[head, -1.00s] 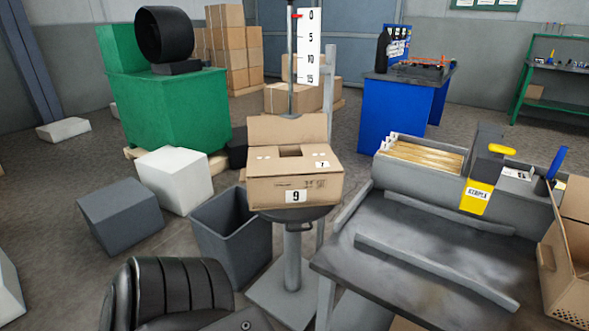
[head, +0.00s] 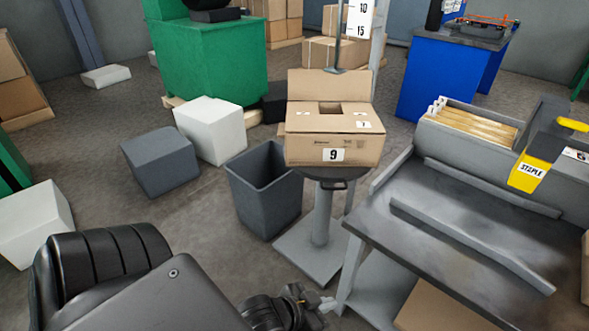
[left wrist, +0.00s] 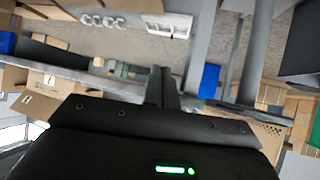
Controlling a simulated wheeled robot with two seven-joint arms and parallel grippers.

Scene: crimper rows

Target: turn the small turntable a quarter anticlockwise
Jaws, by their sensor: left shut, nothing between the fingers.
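The small turntable (head: 312,174) is a dark round top on a grey pedestal (head: 322,215), in the middle of the head view. A dark handle-like piece (head: 333,185) shows at its front edge. A cardboard box (head: 308,152) marked 9 stands on the turntable, its back flap raised, and hides most of the top. My left gripper (head: 326,304) is low in the head view, in front of and below the turntable, apart from it. In the left wrist view its fingers (left wrist: 163,88) are together and empty. My right gripper is not in view.
A grey workbench (head: 440,235) with raised strips stands right of the turntable, close to my left gripper. A dark open bin (head: 265,190) stands left of the pedestal. A white block (head: 212,130) and a grey block (head: 160,160) lie farther left. Floor shows between bin and my arm.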

